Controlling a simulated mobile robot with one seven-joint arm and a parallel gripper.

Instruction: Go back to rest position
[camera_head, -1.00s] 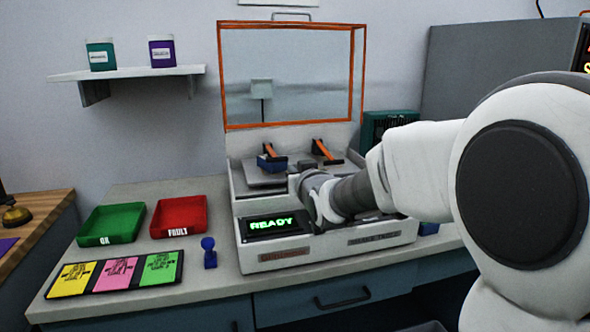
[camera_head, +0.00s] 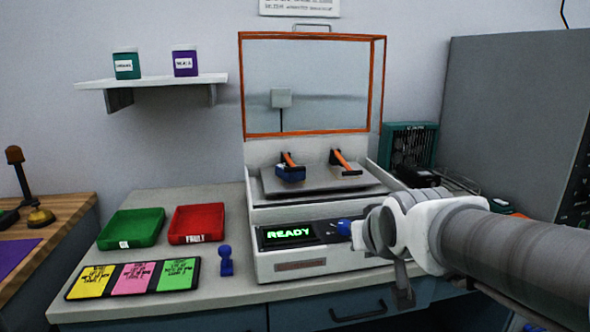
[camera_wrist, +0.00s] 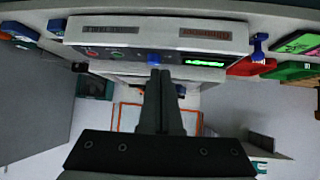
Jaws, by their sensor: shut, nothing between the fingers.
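My gripper shows in the wrist view (camera_wrist: 155,78) with its dark fingers together and nothing between them. Its fingertips appear just before a blue knob (camera_wrist: 154,58) on the front of the test machine; I cannot tell whether they touch. In the head view my arm reaches in from the right, its wrist in front of the machine's right half, and the fingertips are hard to make out there. The test machine (camera_head: 300,263) has its orange-framed lid (camera_head: 312,134) raised and a green READY display (camera_head: 290,234). A blue block (camera_head: 290,174) sits on its plate near two orange-and-black clamps.
A green tray (camera_head: 130,243), red tray (camera_head: 196,239), blue stamp-like piece (camera_head: 226,261) and coloured cards (camera_head: 135,278) lie left of the machine. A shelf (camera_head: 150,81) holds two jars. A grey cabinet (camera_head: 510,120) stands at right. Free air lies before the bench's left half.

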